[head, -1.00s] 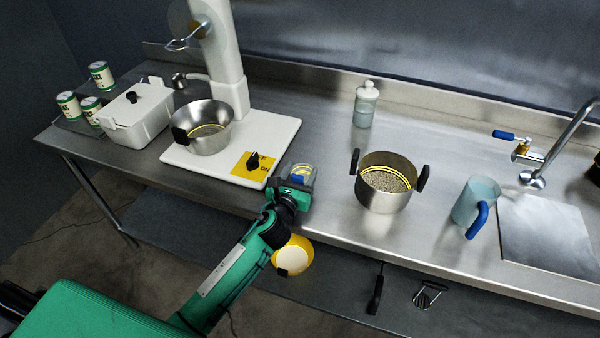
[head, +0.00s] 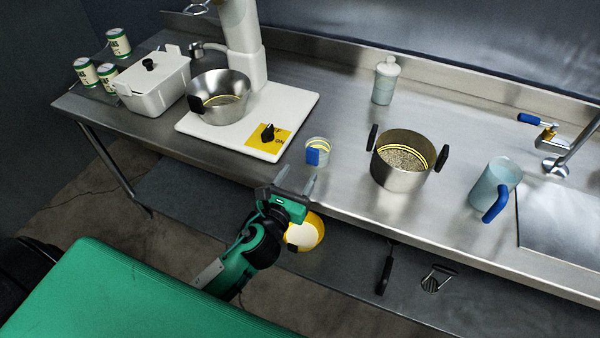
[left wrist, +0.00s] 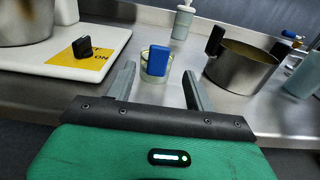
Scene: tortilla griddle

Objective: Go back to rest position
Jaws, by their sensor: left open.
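My left gripper (head: 295,182) is open and empty in front of the counter's front edge, in the head view. Its two fingers also show in the left wrist view (left wrist: 160,82). A small clear cup with a blue handle and yellow lines (head: 318,150) stands upright on the counter just beyond the fingertips, apart from them. The same cup is between and beyond the fingers in the left wrist view (left wrist: 156,64). My right gripper is in neither view.
The steel counter (head: 345,190) holds a mixer with a steel bowl (head: 218,97), a white lidded box (head: 153,85), a pot of grains (head: 402,160), a blue-handled jug (head: 495,185) and a bottle (head: 385,80). A yellow-and-white round object (head: 305,232) is below the edge, partly behind my gripper.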

